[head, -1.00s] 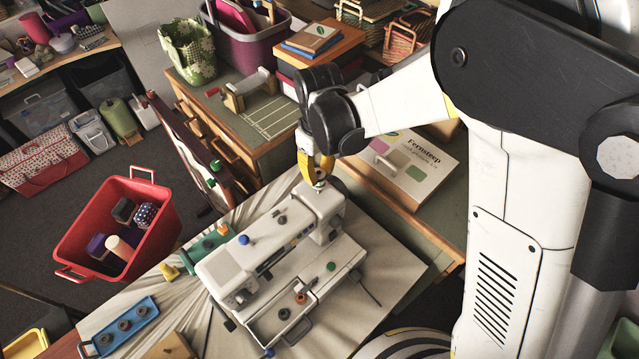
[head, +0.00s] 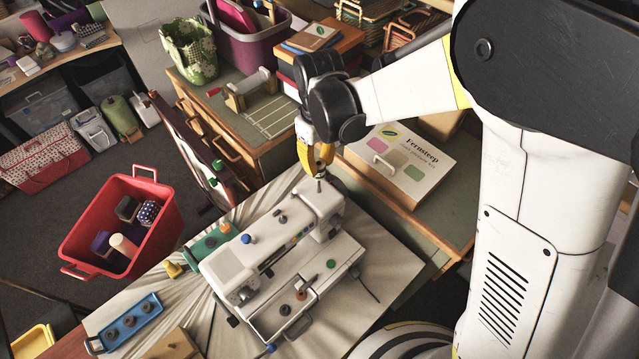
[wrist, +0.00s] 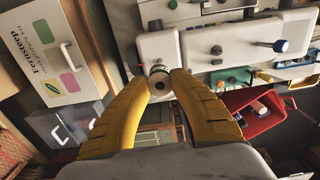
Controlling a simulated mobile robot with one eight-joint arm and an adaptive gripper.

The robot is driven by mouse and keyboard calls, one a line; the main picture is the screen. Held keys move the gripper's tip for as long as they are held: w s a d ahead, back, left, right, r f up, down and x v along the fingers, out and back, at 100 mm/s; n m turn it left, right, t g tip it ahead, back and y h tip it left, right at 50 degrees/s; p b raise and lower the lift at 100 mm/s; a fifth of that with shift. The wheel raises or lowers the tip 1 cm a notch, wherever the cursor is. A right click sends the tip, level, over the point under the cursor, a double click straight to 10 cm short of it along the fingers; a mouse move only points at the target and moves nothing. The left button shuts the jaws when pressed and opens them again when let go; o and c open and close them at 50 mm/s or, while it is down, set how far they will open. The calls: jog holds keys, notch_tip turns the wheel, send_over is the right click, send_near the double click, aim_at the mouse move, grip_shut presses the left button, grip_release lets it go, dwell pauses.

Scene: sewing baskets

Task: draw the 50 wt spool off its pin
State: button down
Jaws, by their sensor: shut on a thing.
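My gripper (head: 318,168) is above the far right end of the white sewing machine (head: 225,270), fingers pointing down. In the wrist view its two yellow fingers (wrist: 160,82) are shut on a small spool (wrist: 160,83) with a pale tan end and a dark centre hole. No 50 wt label is readable. In the head view the fingers hide most of the spool, and a short grey stem shows below the fingertips. I cannot tell whether the pin is still inside the spool.
A blue tray (head: 98,345) with dark round pieces is at the front left. A red bin (head: 160,235) holding several items stands left of the table. A Fernsteep box (head: 432,150) lies close right of my gripper. A blue knob (head: 246,238) rises from the machine.

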jog(key=shift+r, duration=0.2)
jog(key=shift+r+p, duration=1.15)
jog(key=shift+r, duration=0.7)
